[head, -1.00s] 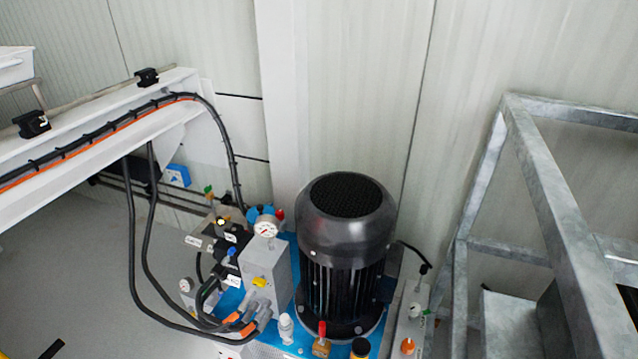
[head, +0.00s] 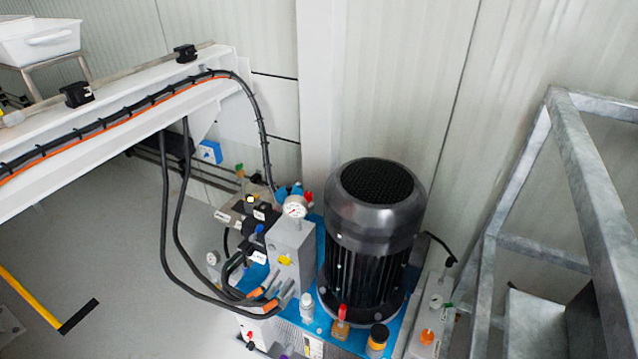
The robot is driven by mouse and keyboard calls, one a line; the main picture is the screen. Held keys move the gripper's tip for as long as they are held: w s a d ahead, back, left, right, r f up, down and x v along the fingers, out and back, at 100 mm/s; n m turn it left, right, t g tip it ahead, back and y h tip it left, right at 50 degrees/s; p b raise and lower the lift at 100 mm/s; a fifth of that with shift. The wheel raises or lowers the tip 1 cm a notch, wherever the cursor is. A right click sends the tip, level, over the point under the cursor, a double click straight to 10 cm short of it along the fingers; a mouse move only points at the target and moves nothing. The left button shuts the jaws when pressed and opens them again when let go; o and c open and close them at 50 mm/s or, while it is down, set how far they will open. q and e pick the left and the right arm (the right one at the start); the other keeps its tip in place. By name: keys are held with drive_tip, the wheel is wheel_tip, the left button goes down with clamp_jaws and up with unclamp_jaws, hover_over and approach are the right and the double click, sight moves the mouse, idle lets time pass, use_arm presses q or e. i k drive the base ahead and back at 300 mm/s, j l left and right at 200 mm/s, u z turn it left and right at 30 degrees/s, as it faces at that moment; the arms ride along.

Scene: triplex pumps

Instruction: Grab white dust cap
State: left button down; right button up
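No white dust cap can be made out with certainty. A small whitish capped fitting (head: 306,307) stands upright on the blue top plate (head: 325,318) of the pump unit, left of the black motor (head: 368,235). It is too small to tell whether it is a dust cap. Neither of my grippers is in the head view.
A white beam (head: 120,125) carries black hoses and an orange cable from the left. A galvanized steel frame (head: 590,170) stands at the right. A white bin (head: 40,42) sits at the upper left. The grey floor (head: 110,230) at left is mostly clear.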

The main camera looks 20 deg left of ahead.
sight(306, 300)
drive_tip(key=u, duration=0.9)
drive_tip(key=i+j+z, duration=0.25)
drive_tip(key=j+z, duration=0.2)
drive_tip(key=i+j+z, duration=0.15)
drive_tip(key=j+z, duration=0.7)
drive_tip(key=j, duration=0.2)
drive_tip(key=j+z, duration=0.4)
drive_tip(key=j, duration=0.2)
drive_tip(key=k+j+z, duration=0.1)
drive_tip(key=j+z, duration=0.35)
drive_tip(key=j, duration=0.1)
